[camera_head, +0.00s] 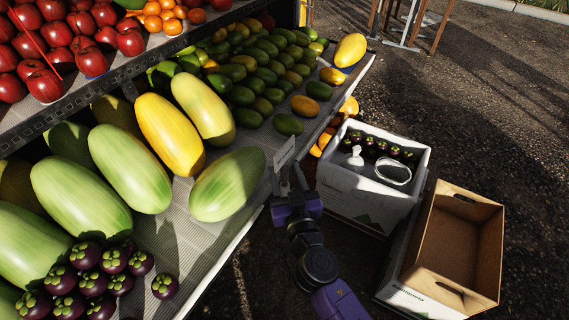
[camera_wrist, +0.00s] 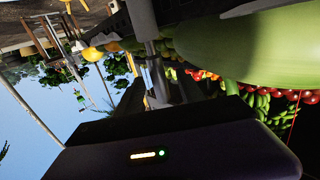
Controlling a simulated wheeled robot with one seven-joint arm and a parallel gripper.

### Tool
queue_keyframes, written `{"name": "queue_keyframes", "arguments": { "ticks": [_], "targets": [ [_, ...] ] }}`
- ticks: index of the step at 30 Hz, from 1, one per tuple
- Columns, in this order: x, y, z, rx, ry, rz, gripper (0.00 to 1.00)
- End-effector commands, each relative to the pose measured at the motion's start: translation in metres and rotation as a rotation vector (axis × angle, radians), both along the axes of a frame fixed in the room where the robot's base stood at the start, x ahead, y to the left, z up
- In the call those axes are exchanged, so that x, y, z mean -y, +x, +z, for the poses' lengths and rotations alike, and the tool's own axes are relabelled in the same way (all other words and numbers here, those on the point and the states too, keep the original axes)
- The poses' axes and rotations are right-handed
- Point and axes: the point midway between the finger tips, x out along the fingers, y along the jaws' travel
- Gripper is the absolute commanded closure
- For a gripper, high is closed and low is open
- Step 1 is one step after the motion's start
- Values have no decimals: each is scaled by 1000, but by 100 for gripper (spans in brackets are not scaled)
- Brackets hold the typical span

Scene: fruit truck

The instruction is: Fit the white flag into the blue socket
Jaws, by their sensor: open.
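A small white flag (camera_head: 284,152) stands at the front edge of the fruit shelf, beside a large green melon. My gripper (camera_head: 289,177) is open just below and in front of the flag, with its fingers pointing up toward it. I cannot make out contact. No blue socket can be told apart in either view.
The sloped shelf (camera_head: 225,232) holds melons, mangoes and mangosteens close to the left of my gripper. Asphalt lies beyond.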

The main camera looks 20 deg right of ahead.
Motion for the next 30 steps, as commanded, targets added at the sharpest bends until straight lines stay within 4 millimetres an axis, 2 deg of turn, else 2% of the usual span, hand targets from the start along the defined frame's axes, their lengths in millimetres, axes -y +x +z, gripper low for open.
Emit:
{"name": "queue_keyframes", "arguments": {
  "ticks": [6, 9, 17, 18, 24, 25, 30],
  "targets": [
    [6, 32, 0, 1, 0, -1, 55],
    [8, 40, -1, 0, 0, 0, 55],
    [8, 43, -2, -1, 0, 0, 55],
    [8, 43, -2, -1, 0, 0, 57],
    [8, 43, -2, -1, 0, 0, 96],
    [8, 43, -2, -1, 0, 0, 100],
    [8, 43, -2, 0, 0, 0, 100]
  ]
}}
